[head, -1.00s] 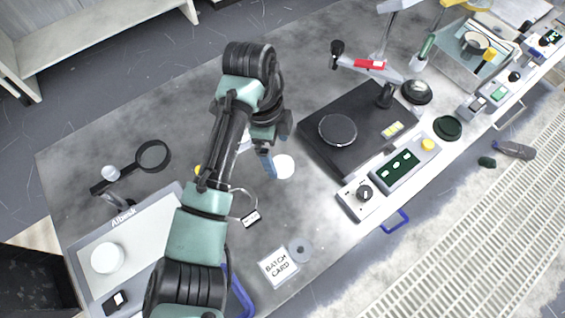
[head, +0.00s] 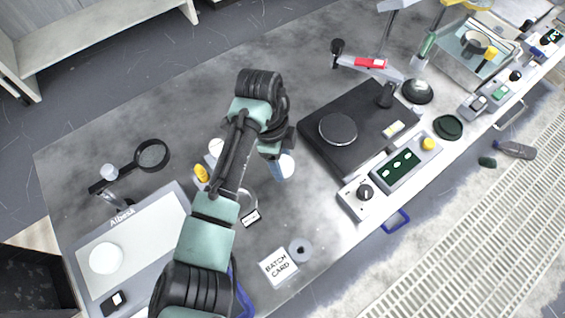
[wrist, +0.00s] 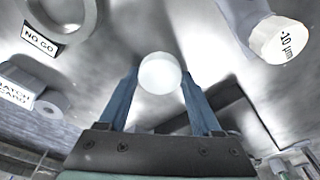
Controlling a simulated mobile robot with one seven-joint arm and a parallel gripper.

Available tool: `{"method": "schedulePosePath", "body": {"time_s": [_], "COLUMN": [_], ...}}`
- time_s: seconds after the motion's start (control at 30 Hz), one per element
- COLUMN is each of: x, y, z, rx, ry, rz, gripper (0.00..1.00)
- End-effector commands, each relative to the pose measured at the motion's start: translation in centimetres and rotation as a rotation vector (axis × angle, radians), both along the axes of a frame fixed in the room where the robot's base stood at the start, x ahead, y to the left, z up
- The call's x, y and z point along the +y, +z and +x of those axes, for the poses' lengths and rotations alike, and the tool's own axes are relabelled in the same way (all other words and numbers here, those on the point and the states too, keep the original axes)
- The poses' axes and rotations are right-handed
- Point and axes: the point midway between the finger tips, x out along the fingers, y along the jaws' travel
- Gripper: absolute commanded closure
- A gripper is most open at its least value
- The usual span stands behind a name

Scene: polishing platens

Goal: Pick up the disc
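A small white disc (head: 287,165) lies on the grey table left of the black polishing machine. In the head view my gripper (head: 279,170) reaches down at it and hides part of it. In the wrist view the disc (wrist: 160,72) shows whole, between the tips of the two blue fingers of my gripper (wrist: 159,82). The fingers are apart, one on each side of the disc. I see no clear grip on it, and the gap between tips and disc is small.
The polishing machine (head: 365,145) stands close on the right. A ring gauge with a NO GO label (wrist: 38,40), a batch card (head: 278,267) and a grey washer (head: 300,250) lie nearby. A yellow-topped bottle (head: 201,173) stands left of the arm.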

Motion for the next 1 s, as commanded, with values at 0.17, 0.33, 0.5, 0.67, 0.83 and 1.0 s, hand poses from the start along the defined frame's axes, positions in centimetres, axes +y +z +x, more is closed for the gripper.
{"method": "schedulePosePath", "body": {"time_s": [0.17, 0.33, 0.5, 0.67, 0.83, 1.0], "x": [0.0, 0.0, 0.0, 0.0, 0.0, 0.0], "y": [0.0, 0.0, 0.1, 1.5, 5.0, 8.2], "z": [0.0, 0.0, 0.0, 0.1, 0.1, 0.1], "rx": [0.000, -0.001, -0.001, -0.004, -0.005, -0.005], "ry": [0.000, 0.000, 0.000, 0.000, -0.001, -0.001], "rz": [0.000, 0.000, 0.000, -0.001, 0.000, 0.000], "gripper": [0.70, 0.95, 0.95, 0.95, 0.95, 0.95]}}
